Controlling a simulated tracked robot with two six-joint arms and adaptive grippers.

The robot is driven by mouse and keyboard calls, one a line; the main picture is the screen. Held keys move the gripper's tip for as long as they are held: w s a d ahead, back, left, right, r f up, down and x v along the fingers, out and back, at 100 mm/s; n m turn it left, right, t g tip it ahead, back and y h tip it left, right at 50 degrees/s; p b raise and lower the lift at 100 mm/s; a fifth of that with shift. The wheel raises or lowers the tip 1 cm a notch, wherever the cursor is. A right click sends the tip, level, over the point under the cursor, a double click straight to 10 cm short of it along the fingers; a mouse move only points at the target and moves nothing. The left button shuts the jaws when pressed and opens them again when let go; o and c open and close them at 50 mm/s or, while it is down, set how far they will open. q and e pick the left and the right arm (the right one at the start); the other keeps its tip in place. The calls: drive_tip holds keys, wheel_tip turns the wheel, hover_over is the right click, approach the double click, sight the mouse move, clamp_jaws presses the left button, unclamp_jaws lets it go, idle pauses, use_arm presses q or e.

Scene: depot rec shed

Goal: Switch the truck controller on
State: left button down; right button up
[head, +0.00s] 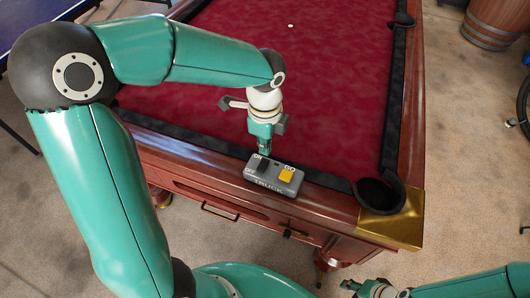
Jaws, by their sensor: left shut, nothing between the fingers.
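The truck controller (268,184) is a small grey box on the near wooden rail of a pool table. It has a black switch (263,165) between ON and OFF labels, a yellow button (286,175) near a GO label, and TRUCK lettering on its front. I cannot tell which way the switch is set. My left gripper (264,150) is shut and empty, pointing down just behind the switch, at its ON side. I cannot tell whether the fingertips touch it. My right gripper (368,289) is at the bottom edge, partly cut off, well away from the controller.
The pool table (330,95) has red cloth, dark cushions and a black corner pocket (380,194) right of the controller. A small white spot or ball (290,25) shows on the cloth. A wooden barrel (490,24) stands at the far right. Open floor lies to the right.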

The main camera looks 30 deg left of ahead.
sight(265, 161)
use_arm(q)
drive_tip(key=shift+f, duration=1.95)
drive_tip(key=shift+w+p, duration=0.1)
drive_tip(key=shift+p, duration=0.5)
drive_tip(key=shift+f, duration=0.15)
drive_tip(key=shift+s+d+r, duration=0.1)
drive_tip(key=shift+s+r, duration=0.2)
drive_tip(key=shift+s, duration=0.45)
